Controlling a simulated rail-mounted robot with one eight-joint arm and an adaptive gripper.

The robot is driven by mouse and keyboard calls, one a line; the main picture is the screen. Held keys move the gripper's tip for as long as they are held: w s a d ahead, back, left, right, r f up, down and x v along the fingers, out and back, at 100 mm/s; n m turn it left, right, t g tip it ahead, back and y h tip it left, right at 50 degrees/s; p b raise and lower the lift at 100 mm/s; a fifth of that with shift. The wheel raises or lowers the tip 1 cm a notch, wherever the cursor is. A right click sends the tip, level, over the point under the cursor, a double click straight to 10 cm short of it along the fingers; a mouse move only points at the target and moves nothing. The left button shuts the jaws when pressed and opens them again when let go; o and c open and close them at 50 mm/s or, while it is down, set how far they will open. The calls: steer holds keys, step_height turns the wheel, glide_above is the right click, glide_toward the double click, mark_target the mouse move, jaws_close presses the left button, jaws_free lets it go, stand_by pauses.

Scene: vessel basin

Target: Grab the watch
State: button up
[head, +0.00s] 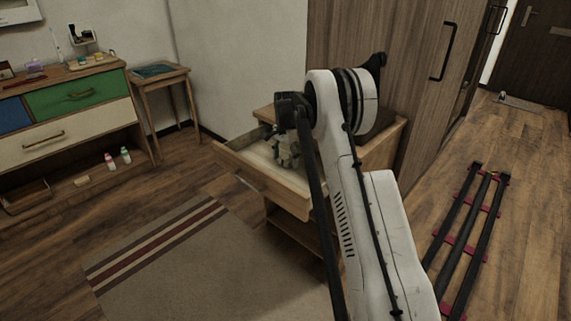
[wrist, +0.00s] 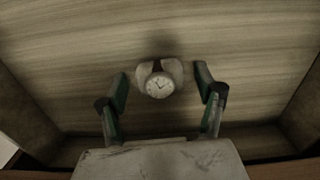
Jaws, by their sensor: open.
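The watch (wrist: 159,86) has a round white face and a pale strap. In the wrist view it lies on the wooden bottom of an open drawer (wrist: 70,45). My gripper (wrist: 163,80) is open, with one green-and-black finger on each side of the watch and a gap to it on both sides. In the head view my gripper (head: 287,150) reaches down into the pulled-out drawer (head: 285,189) of a small wooden cabinet. The watch cannot be made out there, and my arm hides part of the cabinet.
The drawer's side walls (wrist: 25,108) stand left and right of my gripper. A dresser (head: 75,110) and a small side table (head: 160,75) are at the left. A striped rug (head: 190,260) lies in front. A tall wardrobe (head: 400,60) stands behind.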

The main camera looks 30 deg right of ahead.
steer(key=shift+r, duration=0.1)
steer(key=c, duration=1.3)
